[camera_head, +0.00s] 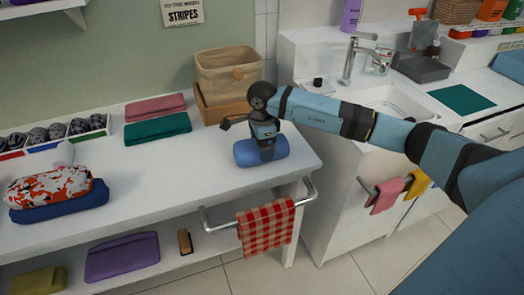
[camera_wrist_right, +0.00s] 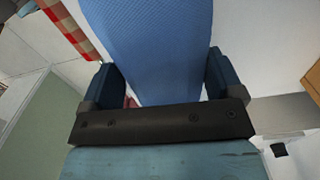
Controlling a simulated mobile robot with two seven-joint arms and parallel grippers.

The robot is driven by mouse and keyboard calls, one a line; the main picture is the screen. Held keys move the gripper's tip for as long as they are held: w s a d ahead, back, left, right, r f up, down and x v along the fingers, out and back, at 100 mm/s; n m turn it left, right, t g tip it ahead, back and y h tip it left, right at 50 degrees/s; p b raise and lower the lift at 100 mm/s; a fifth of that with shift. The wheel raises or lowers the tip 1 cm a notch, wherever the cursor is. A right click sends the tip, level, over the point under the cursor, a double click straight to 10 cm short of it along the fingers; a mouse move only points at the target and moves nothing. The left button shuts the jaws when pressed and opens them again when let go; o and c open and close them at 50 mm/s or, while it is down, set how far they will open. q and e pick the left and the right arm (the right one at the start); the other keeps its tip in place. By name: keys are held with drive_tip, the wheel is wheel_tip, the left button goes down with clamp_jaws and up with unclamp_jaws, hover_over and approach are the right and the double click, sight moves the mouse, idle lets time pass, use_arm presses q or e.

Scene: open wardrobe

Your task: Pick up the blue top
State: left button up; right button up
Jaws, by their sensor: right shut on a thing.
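The blue top (camera_head: 279,148) is a rolled blue bundle lying at the right end of the white bench top in the head view. My right gripper (camera_head: 266,150) reaches down onto it from above and is shut on it. In the right wrist view the blue ribbed cloth (camera_wrist_right: 150,45) fills the space between the two fingers of the right gripper (camera_wrist_right: 158,85). The bundle looks to be on or very close to the bench; I cannot tell if there is a gap. My left gripper is not in view.
A beige fabric basket (camera_head: 228,78) on a wooden box stands just behind. Folded red (camera_head: 155,107) and green (camera_head: 158,129) cloths lie to the left. A rail with a checked towel (camera_head: 266,228) hangs at the front edge. A sink (camera_head: 392,101) is at the right.

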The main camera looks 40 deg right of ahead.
drive_tip(key=shift+r+p, duration=1.5)
drive_tip(key=shift+r, duration=1.5)
